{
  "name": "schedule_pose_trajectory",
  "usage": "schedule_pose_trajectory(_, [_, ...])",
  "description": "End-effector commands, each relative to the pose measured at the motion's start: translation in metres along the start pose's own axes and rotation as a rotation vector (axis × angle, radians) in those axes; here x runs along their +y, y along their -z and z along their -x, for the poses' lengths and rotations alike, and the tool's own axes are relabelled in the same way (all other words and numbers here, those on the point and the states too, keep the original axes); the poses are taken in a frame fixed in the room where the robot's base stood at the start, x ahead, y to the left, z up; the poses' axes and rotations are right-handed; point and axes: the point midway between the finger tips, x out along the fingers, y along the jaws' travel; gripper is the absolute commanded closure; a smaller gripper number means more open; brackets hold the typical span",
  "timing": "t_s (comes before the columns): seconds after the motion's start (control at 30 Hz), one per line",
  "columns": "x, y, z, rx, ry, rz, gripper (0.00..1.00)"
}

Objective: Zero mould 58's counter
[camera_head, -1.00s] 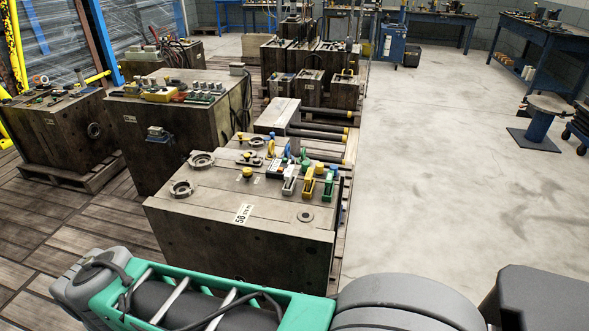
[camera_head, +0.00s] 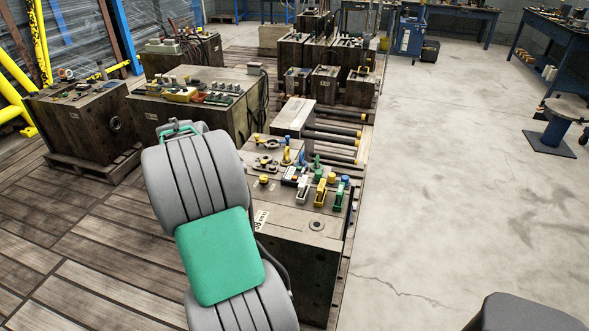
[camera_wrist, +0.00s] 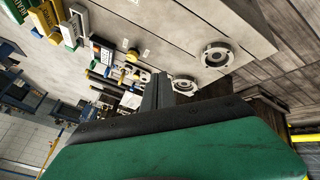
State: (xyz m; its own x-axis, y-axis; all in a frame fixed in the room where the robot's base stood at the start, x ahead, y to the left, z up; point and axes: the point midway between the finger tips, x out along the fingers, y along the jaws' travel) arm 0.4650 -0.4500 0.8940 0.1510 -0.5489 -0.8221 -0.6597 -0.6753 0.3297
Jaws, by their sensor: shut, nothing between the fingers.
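Mould 58 (camera_head: 300,245) is the nearest wooden-brown block with a metal-grey top; its 58 label (camera_head: 261,219) is partly covered by my arm. On its top, a small dark box with a pale face, which looks like the counter (camera_head: 291,176), sits left of the coloured lever handles. It also seems to show in the wrist view (camera_wrist: 102,50), where its digits are too small to read. My gripper (camera_wrist: 158,88) is shut and empty, above the mould's top, with two round metal rings beyond it. In the head view my arm hides the gripper.
White, yellow and green lever handles (camera_head: 320,192) stand close to the counter. A yellow knob (camera_head: 264,180) is to its left. Other moulds (camera_head: 225,110) stand behind on pallets.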

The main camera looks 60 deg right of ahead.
Motion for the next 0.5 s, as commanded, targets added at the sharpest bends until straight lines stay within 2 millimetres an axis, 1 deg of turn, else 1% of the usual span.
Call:
schedule_pose_trajectory(0.03, [0.033, 0.009, -0.013, -0.008, -0.047, -0.032, 1.0])
schedule_pose_trajectory(0.07, [0.052, 0.012, -0.022, -0.009, -0.076, -0.048, 1.0])
schedule_pose_trajectory(0.1, [0.077, 0.015, -0.034, -0.011, -0.115, -0.069, 1.0])
schedule_pose_trajectory(0.17, [0.114, 0.017, -0.051, -0.015, -0.172, -0.097, 1.0])
schedule_pose_trajectory(0.2, [0.136, 0.016, -0.061, -0.019, -0.207, -0.113, 1.0])
schedule_pose_trajectory(0.3, [0.182, 0.01, -0.081, -0.028, -0.278, -0.143, 1.0])
schedule_pose_trajectory(0.4, [0.208, 0.004, -0.092, -0.034, -0.321, -0.16, 1.0])
schedule_pose_trajectory(0.5, [0.218, 0.001, -0.097, -0.037, -0.338, -0.165, 1.0])
